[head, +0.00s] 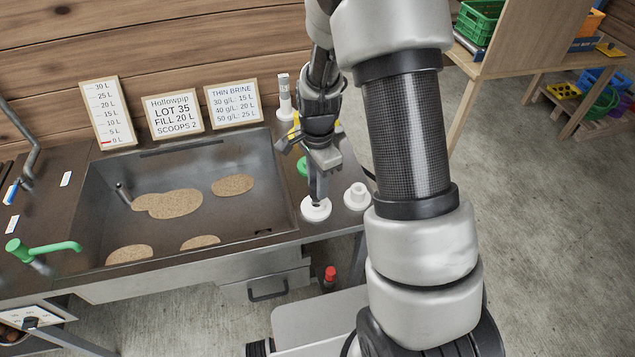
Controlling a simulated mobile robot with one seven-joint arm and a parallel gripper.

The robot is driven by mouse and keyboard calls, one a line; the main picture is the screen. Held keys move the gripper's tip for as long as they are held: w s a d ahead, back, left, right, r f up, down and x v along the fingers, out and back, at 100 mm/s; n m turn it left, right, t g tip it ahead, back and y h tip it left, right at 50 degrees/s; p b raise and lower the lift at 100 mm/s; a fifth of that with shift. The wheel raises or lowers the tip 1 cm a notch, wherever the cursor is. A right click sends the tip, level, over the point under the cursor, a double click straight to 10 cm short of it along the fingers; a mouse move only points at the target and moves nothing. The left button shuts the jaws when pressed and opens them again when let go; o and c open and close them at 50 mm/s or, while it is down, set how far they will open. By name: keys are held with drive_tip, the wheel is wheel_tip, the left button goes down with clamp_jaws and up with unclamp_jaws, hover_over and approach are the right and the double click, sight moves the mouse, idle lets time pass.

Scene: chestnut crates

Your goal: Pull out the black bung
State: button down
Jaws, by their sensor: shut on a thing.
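My gripper (318,199) points down at the worktop just right of the basin. Its fingers are shut at the dark middle of a round white collar (317,214). The black bung is largely hidden by the fingers; only a small dark patch shows between them and the collar. The fingertips are at the collar, with no clear gap seen. The collar sits on the worktop.
A second white fitting (357,196) stands close to the right. The metal basin (90,211) with brown floating patches lies to the left. A green tap (45,247) is at far left.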

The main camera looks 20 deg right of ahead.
drive_tip(key=shift+f, duration=0.2)
drive_tip(key=shift+f+b, duration=1.25)
drive_tip(key=shift+f, duration=0.25)
drive_tip(key=c, duration=1.3)
unclamp_jaws()
drive_tip(key=shift+c, duration=0.2)
drive_tip(key=shift+r, duration=0.15)
wheel_tip(320, 180, up, 16)
drive_tip(key=p, duration=0.2)
drive_tip(key=s+r+n+t+p, duration=0.5)
drive_tip(key=s+r+n, duration=1)
drive_tip(key=r, duration=0.7)
drive_tip(key=s+p, duration=0.1)
drive_tip(key=s, duration=0.2)
drive_tip(key=shift+s+a+t+p, duration=0.15)
drive_tip(key=shift+s+t+p, duration=0.15)
